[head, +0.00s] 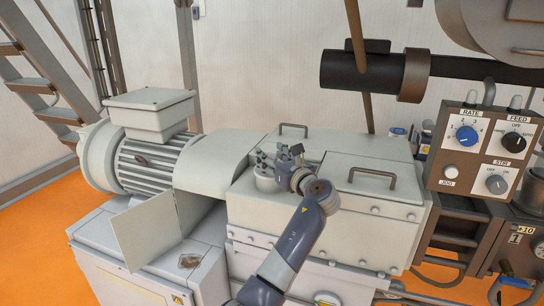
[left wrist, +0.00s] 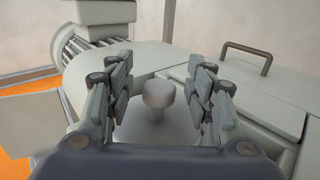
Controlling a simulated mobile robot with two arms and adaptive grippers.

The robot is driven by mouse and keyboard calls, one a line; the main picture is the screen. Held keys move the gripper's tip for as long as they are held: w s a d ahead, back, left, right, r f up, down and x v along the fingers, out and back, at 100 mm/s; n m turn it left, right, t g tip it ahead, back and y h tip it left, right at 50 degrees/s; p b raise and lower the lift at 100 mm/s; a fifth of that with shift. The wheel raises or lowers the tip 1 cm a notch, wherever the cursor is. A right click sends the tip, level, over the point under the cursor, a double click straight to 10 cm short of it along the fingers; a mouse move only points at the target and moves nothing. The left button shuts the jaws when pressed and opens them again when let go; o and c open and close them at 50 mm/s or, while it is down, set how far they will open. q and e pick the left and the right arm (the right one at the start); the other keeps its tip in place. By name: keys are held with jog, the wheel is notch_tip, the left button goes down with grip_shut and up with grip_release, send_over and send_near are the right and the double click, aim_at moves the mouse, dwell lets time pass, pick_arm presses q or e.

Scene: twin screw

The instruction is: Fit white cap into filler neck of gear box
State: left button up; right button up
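The pale gear box (head: 325,209) stands in the middle of the head view. A short round neck (head: 267,183) rises from its top at the left, beside the left gripper. My left gripper (head: 276,156) is over that neck. In the left wrist view the gripper (left wrist: 160,82) is open, its two fingers wide apart. A white mushroom-shaped cap (left wrist: 157,95) with a narrower stem stands upright between the fingers, with visible gaps on both sides. The stem's foot meets a pale surface; I cannot tell how deep it sits. My right gripper is not in view.
Brown handles (head: 372,177) stand up from the gear box lids. A motor (head: 145,155) and a rounded coupling cover (head: 215,158) lie to the left. A control box with knobs (head: 483,155) is at the right. A dark pipe (head: 365,70) runs behind.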

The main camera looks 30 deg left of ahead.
pick_arm(q)
jog(key=shift+d, duration=0.15)
jog(key=v, duration=1.1)
jog(key=shift+s+d, duration=0.25)
jog(key=shift+f, duration=0.1)
